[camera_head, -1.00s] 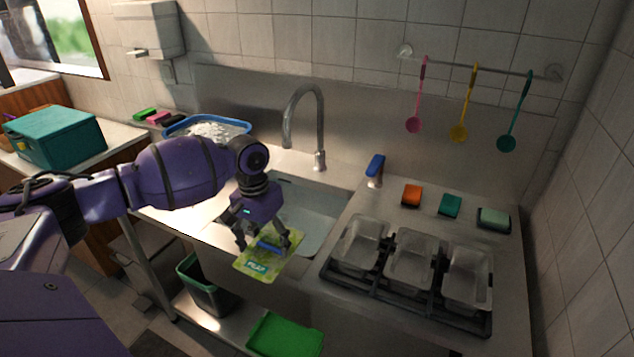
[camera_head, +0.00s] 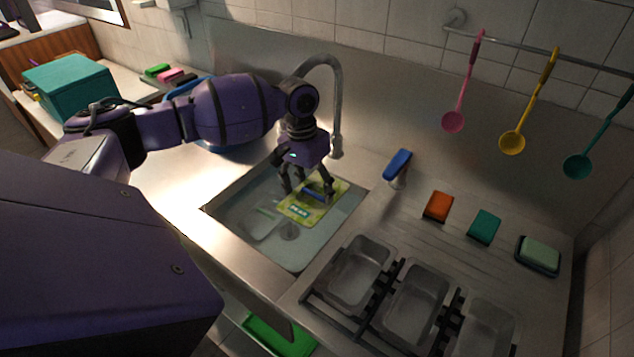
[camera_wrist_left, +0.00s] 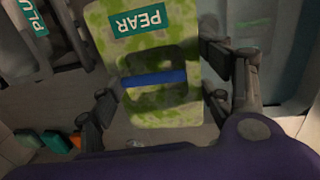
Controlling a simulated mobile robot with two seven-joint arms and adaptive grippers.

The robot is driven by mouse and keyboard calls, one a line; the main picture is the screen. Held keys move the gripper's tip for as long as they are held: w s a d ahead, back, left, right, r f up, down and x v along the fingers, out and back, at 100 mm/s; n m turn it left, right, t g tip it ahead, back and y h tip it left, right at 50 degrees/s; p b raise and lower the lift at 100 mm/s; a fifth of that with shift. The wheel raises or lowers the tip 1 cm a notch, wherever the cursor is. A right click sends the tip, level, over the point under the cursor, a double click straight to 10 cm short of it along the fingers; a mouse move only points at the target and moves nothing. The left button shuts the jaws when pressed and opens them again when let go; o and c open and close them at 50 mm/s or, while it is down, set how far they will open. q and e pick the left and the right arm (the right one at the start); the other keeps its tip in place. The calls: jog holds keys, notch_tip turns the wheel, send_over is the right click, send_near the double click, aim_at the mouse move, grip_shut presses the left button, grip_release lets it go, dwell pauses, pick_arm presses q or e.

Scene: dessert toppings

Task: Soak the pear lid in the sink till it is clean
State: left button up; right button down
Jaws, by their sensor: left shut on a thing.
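The pear lid (camera_head: 297,211) is a pale yellow-green plate with a teal PEAR label and a blue handle. My left gripper (camera_head: 309,193) is shut on this handle and holds the lid over the right part of the sink basin (camera_head: 228,203). I cannot tell whether the lid touches the water. In the left wrist view the lid (camera_wrist_left: 140,48) has green blotches over its face, and the fingers of my left gripper (camera_wrist_left: 160,98) are on both sides of the handle. My right gripper is not in view.
The curved tap (camera_head: 335,110) rises behind the basin. A drain (camera_head: 289,231) and a clear, green-marked item (camera_head: 262,224) show in the basin.

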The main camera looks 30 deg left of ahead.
aim_at(310, 198)
pick_arm(q)
jog(key=shift+s+f, duration=0.1)
jog(key=shift+f, duration=0.4)
jog(key=shift+s+f+b, duration=0.1)
jog(key=shift+f+b, duration=0.35)
jog(key=shift+f, duration=0.3)
notch_tip(310, 198, down, 2)
jog(key=shift+b, duration=0.5)
jog(key=shift+f, duration=0.8)
jog(key=shift+f+b, duration=1.05)
jog(key=shift+f, duration=3.35)
jog(key=shift+f+b, duration=0.35)
jog(key=shift+f, duration=0.95)
jog(key=shift+w+f, duration=0.15)
jog(key=shift+w, duration=0.05)
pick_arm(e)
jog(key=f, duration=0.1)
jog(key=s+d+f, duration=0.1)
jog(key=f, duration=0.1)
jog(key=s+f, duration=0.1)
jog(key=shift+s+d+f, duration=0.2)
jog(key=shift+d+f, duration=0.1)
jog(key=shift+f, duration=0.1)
